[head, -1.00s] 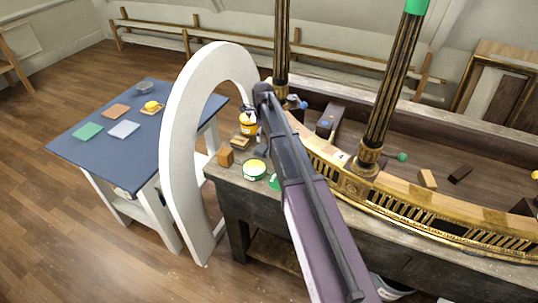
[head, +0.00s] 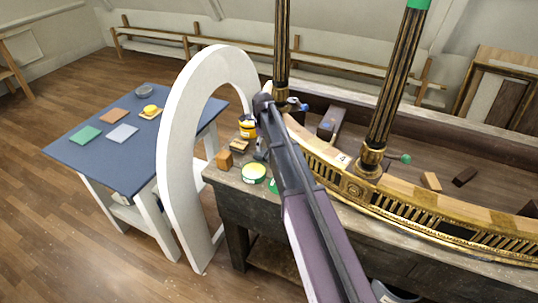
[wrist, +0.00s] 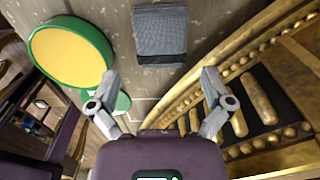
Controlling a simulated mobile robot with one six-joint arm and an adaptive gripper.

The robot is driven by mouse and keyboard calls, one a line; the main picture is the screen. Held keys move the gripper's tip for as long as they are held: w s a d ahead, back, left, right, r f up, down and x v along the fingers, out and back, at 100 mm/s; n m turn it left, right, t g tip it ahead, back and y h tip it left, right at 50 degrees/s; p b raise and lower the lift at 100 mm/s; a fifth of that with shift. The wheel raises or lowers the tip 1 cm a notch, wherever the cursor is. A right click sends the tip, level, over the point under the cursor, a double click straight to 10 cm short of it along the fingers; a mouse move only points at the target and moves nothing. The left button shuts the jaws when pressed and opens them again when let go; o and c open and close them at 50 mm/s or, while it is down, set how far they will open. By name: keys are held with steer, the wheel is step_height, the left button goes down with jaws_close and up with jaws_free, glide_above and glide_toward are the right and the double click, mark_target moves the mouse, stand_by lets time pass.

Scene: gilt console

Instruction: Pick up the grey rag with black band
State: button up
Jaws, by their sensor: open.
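The grey rag with black band (wrist: 159,30) lies flat on the worn bench top, at the top middle of the wrist view. Its dark band runs along the edge nearer my gripper. In the head view the rag (head: 261,148) shows only partly, beside my arm. My gripper (wrist: 160,77) is open and empty, its two fingers spread apart. The rag is ahead of the fingertips, roughly centred between them, and not touched. In the head view my arm hides the gripper.
A green-rimmed tin with a yellow top (wrist: 70,52) stands left of the rag, close to the left finger. The gilt carved console rail (wrist: 245,100) runs along the right. A wooden block (head: 224,159) and a yellow-labelled jar (head: 247,127) stand nearby. A white arch (head: 182,150) stands left.

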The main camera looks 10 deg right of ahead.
mark_target(263, 152)
steer(key=shift+w+a+f+b, duration=0.1)
steer(key=shift+a+f+b, duration=0.05)
steer(key=shift+f+b, duration=2.45)
steer(key=c, duration=0.8)
